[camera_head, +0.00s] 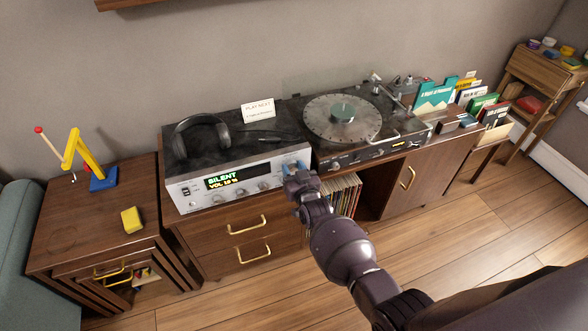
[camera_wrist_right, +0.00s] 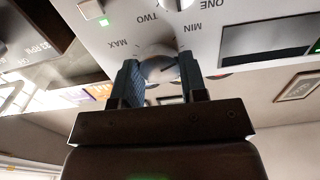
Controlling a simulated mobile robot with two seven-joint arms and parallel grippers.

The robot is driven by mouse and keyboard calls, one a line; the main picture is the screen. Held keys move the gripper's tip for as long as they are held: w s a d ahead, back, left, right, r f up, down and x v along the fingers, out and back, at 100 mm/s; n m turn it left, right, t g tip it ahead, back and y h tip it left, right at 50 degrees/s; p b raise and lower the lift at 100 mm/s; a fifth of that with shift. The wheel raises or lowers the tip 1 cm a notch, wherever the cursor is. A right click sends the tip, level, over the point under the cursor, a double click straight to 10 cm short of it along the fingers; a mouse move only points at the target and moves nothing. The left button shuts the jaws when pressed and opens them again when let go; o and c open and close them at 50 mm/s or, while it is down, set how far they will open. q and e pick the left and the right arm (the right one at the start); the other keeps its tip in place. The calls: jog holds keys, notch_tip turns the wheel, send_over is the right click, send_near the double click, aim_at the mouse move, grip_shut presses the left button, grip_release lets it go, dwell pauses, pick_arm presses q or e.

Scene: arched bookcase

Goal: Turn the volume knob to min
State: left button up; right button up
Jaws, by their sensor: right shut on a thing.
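The silver amplifier (camera_head: 215,190) stands on the cabinet, and its lit display (camera_head: 224,181) reads "SILENT" above a small "VOL" line whose number is hard to read. In the right wrist view, the round volume knob (camera_wrist_right: 158,69) sits on the silver panel between the "MAX" and "MIN" marks. My right gripper (camera_wrist_right: 160,78) is shut on the knob, one blue finger on each side. A dark line on the knob seems to point toward the "MIN" side. My left gripper is not in view.
A turntable (camera_head: 340,118) stands close right of the amplifier. Headphones (camera_head: 201,135) and a "PLAY NEXT" card (camera_head: 258,110) are on top. Smaller knobs (camera_head: 240,191) line the front panel. Drawer handles (camera_head: 247,226) stick out below. The wooden floor in front is clear.

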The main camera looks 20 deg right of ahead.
jog(key=n, duration=0.4)
dwell(0.7)
jog(key=o, duration=0.9)
